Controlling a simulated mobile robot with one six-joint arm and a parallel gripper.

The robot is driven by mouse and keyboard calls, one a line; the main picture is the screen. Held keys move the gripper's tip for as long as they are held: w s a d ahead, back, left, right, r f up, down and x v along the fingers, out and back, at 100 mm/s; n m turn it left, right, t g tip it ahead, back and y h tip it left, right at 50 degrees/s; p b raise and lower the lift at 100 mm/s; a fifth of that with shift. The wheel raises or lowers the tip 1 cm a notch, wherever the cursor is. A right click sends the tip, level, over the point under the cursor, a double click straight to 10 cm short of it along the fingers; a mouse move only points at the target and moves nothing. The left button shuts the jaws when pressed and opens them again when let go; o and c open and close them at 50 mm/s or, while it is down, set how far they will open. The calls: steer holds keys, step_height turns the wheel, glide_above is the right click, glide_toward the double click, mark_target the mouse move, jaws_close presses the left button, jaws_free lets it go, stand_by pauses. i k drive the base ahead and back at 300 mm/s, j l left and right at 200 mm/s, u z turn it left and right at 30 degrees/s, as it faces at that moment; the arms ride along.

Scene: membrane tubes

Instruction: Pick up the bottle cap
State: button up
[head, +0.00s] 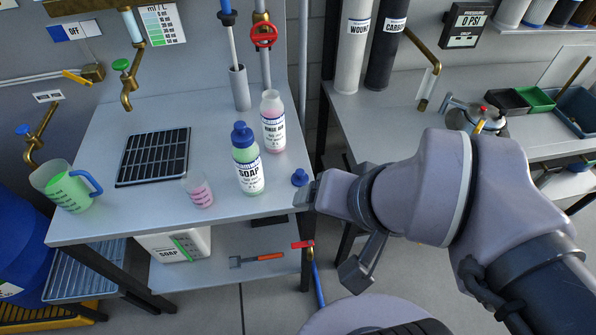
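The blue bottle cap (299,177) lies on the right side of the grey table (110,218), close to its edge. The rinse aid bottle (273,122), with pink liquid, stands behind it and has no cap. My gripper (330,235) is at the table's right edge, with its two fingers spread wide apart. One fingertip is just in front of the cap, near the table edge; the other hangs lower, out over the floor. Nothing is between the fingers. Whether the near finger touches the cap or table cannot be told.
A capped green soap bottle (247,160) stands left of the cap, with a small beaker (199,191) beside it. A black drain grate (154,157) and a green-filled jug (68,187) are farther left. A grey holder (239,88) stands at the back. A second bench (385,125) is right.

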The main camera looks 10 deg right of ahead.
mark_target(299, 179)
steer(key=i+j+z, duration=0.1)
steer(key=j+z, duration=0.3)
steer(key=i+j+z, duration=0.1)
steer(key=z, duration=0.25)
steer(key=j+z, duration=0.4)
